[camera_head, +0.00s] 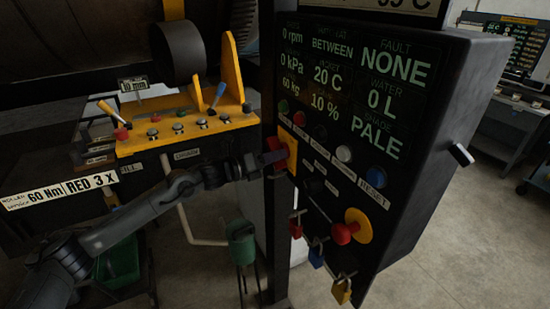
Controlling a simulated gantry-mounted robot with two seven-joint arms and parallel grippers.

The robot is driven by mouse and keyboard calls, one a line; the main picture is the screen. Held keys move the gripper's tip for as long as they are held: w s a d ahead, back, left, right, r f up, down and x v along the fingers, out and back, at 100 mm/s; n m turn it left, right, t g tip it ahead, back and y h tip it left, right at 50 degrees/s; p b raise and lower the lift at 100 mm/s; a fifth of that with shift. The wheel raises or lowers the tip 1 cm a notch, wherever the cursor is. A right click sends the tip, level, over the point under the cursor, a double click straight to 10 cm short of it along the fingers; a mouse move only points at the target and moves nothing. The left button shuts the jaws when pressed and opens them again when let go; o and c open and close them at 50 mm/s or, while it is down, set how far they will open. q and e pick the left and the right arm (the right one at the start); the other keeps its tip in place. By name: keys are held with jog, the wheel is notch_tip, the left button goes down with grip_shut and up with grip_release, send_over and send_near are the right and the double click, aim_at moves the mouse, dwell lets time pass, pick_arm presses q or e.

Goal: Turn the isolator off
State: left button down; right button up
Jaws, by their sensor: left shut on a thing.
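The isolator is a red handle (289,144) on a yellow plate (292,166), on the left edge of the dark control panel (455,80). My left gripper (274,157) comes in from the left, level with the handle, and its fingers are shut on it. The fingers and the panel edge hide part of the handle, so its exact angle is hard to tell. My right gripper is not in view.
A red mushroom button (344,233) on a yellow disc sits lower on the panel. Red, blue and yellow padlocks (342,289) hang below. A lever (461,155) sticks out of the panel's right side. A yellow control bench (185,131) stands behind my left arm.

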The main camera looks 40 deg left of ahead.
pick_arm(q)
jog(key=c, duration=0.9)
grip_release()
jog(key=shift+b+v, duration=0.9)
jog(key=shift+v, duration=4.5)
